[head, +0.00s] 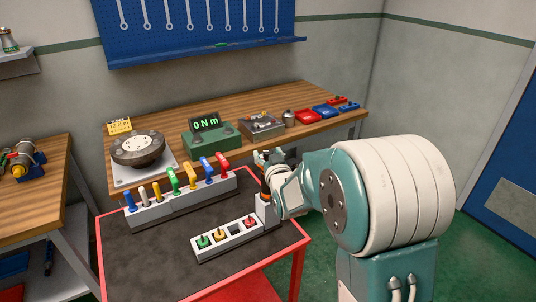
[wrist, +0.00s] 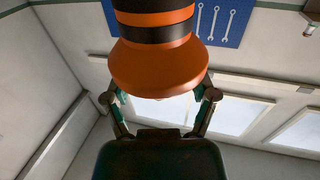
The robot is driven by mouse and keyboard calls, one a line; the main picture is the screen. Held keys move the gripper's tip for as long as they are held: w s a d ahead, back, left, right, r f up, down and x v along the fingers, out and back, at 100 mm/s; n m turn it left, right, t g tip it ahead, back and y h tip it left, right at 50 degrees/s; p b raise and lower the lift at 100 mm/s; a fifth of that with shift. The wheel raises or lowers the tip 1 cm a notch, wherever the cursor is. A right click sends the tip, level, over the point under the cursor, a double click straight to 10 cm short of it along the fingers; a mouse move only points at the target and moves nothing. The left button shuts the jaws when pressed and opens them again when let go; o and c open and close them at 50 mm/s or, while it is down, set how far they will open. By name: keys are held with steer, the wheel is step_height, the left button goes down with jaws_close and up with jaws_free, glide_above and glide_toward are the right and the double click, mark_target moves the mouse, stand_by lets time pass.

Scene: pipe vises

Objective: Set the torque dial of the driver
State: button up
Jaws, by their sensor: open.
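The driver, with an orange and black striped grip, stands upright in a grey holder (head: 267,213) at the right of the red cart; its orange part (head: 265,187) is small here. In the wrist view an orange and black body (wrist: 155,65), which looks like the driver, fills the upper middle. My gripper (head: 268,159) is at the driver; in the wrist view its open fingers (wrist: 160,97) lie to either side of the orange end. Contact cannot be told. The dial's marks are not readable. A green box's display (head: 206,122) reads 0 Nm.
The cart top (head: 150,255) carries a rack (head: 180,198) of several coloured-handled tools and a tray (head: 228,240) of coloured pieces. Behind, the bench (head: 190,100) holds a round dark device (head: 138,148), a yellow sign (head: 119,127) and red and blue bins (head: 325,111). The cart's front left is clear.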

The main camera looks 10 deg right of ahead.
jaws_close()
steer(key=shift+m+h, duration=0.3)
steer(key=shift+h, duration=0.2)
jaws_free()
steer(key=shift+s, duration=0.15)
steer(key=s, duration=1.1)
steer(key=shift+s+a, duration=0.2)
steer(key=shift+s, duration=0.15)
